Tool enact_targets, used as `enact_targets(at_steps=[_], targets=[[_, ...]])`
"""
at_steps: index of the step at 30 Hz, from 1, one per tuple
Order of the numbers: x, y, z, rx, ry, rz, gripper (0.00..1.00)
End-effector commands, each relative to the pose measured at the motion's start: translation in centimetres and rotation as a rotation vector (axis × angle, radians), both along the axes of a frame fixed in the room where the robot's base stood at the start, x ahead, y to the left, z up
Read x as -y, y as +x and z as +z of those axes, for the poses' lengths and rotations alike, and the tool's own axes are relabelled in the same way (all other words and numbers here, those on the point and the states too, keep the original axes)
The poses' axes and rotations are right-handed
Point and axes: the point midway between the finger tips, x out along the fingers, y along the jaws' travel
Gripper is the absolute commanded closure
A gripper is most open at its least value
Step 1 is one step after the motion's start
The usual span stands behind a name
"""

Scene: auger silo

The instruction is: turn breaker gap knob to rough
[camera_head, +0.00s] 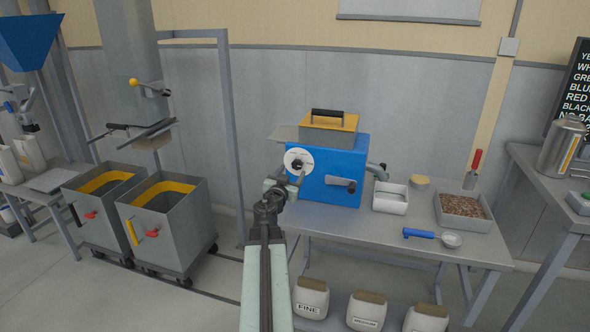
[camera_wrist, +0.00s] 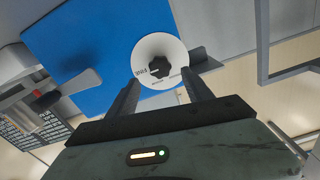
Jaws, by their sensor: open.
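The breaker gap knob (camera_head: 297,164) is a small black knob on a round white dial on the left part of the blue machine's front (camera_head: 338,178). In the wrist view the knob (camera_wrist: 160,67) sits at the dial's middle, with dark lettering on the dial; one word looks like FINE, the rest is too small to read. A pale mark on the knob seems to face FINE. My gripper (camera_head: 286,179) is in front of the dial. In the wrist view its two fingers (camera_wrist: 165,79) are open, one toward each side of the knob, apparently short of it.
The machine has a yellow lid with a black handle (camera_head: 327,115) and a dark lever (camera_head: 341,184) right of the dial. Bins (camera_head: 184,229) stand left.

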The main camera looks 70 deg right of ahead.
Motion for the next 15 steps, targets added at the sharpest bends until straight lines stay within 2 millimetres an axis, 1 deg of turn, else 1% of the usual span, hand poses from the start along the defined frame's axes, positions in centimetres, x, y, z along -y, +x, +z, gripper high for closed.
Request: enact_targets(at_steps=[1,3,7,10,15], targets=[[1.3,0.1,0.0,0.000,0.000,-0.002,0.41],[2.7,0.2,0.0,0.000,0.000,-0.002,0.41],[4.9,0.4,0.0,0.000,0.000,0.000,0.41],[5.7,0.4,0.0,0.000,0.001,0.000,0.41],[5.6,0.4,0.0,0.000,0.001,0.001,0.41]])
